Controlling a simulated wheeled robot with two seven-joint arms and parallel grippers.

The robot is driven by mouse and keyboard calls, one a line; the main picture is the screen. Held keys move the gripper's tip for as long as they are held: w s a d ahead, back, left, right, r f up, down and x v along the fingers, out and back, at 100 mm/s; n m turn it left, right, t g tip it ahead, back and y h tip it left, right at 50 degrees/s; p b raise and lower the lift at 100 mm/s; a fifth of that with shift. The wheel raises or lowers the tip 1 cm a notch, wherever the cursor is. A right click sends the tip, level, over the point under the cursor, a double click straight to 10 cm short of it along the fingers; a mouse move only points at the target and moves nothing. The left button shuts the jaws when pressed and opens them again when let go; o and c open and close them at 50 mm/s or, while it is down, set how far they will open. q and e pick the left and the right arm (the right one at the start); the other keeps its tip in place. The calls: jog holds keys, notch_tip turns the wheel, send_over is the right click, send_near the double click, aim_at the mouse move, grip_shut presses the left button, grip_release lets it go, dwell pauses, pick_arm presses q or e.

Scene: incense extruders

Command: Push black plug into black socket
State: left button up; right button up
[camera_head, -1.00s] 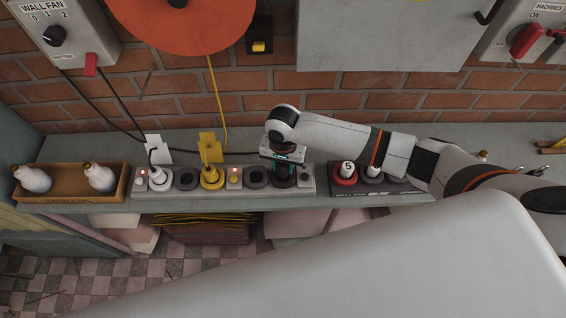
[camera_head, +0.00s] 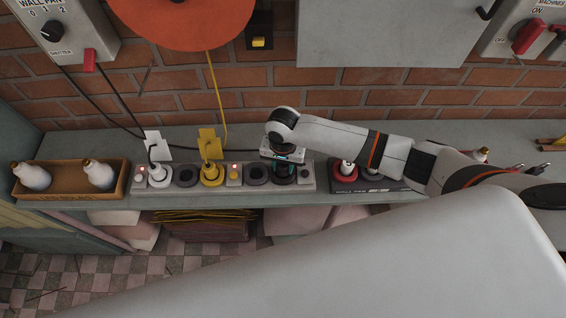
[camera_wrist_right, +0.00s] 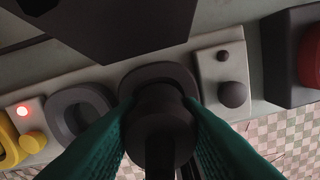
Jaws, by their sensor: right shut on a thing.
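My right gripper (camera_head: 282,168) is over the right part of the grey socket strip (camera_head: 218,190). In the right wrist view its green fingers (camera_wrist_right: 160,135) are shut on the black plug (camera_wrist_right: 158,112). The plug is at a black round socket (camera_wrist_right: 135,80) and overlaps its ring; I cannot tell how deep it sits. An empty dark socket (camera_wrist_right: 78,112) lies to its left and a module with a dark knob (camera_wrist_right: 232,94) to its right. My left gripper does not show.
A white plug (camera_head: 157,174) and a yellow plug (camera_head: 211,172) stand in the strip's left part. A dark block with a red socket (camera_head: 344,174) is close on the right. A wooden tray with white bottles (camera_head: 122,184) is at the left.

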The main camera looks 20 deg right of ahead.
jog(key=shift+f, duration=0.1)
jog(key=o, duration=1.1)
jog(key=shift+c, duration=0.2)
